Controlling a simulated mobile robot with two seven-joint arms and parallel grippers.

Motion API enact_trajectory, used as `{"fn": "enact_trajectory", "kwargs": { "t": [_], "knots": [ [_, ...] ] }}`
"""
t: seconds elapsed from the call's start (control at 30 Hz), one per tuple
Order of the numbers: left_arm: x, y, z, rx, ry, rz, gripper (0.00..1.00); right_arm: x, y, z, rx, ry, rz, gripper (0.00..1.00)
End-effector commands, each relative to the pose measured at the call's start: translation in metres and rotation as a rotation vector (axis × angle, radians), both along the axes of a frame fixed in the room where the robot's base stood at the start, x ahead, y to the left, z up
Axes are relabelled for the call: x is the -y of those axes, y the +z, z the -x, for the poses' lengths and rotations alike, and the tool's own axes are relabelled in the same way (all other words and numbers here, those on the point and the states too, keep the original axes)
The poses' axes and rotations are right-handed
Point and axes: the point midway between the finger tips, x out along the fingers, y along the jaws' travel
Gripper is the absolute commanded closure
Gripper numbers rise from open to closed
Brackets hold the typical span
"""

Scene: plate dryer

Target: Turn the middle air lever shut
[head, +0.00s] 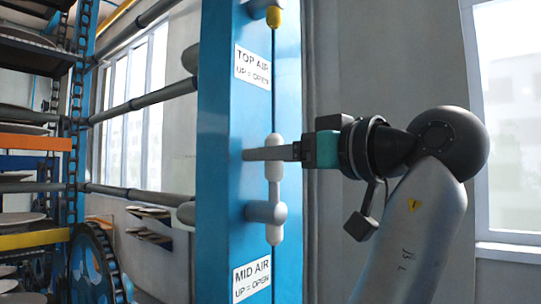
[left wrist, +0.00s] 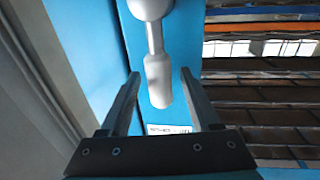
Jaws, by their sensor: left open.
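A blue post (head: 225,150) carries a white valve above the "MID AIR, UP = OPEN" sign (head: 252,279). Its white lever (head: 274,172) points up from the hub (head: 262,211). My left gripper (head: 254,154) is level with the upper part of the lever, its fingers reaching across it. In the left wrist view the open gripper (left wrist: 160,76) has one finger on each side of the white lever (left wrist: 158,80), with visible gaps. The far finger is partly hidden in the head view. My right gripper is not in view.
A "TOP AIR" sign (head: 253,67) and a valve with a yellow part (head: 274,17) are higher on the post. Grey pipes (head: 140,103) run left from it. A rack with plates and a chain wheel (head: 95,265) stand at the left. A window (head: 510,120) is at the right.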

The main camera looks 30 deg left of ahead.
Motion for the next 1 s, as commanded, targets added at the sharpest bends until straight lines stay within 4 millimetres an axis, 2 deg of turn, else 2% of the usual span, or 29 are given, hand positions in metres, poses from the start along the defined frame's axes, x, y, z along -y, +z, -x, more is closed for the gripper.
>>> {"fn": "enact_trajectory", "kwargs": {
  "t": [0.1, 0.63, 1.0],
  "knots": [
    [0.0000, 0.0001, 0.0000, 0.000, 0.000, 0.000, 0.39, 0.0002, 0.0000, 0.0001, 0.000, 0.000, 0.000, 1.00],
    [-0.0003, 0.0000, -0.0002, 0.000, 0.000, 0.000, 0.99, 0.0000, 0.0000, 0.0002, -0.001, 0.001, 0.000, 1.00],
    [-0.0004, 0.0000, -0.0002, -0.001, 0.001, -0.001, 1.00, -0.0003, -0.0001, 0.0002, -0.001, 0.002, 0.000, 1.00]
  ]
}}
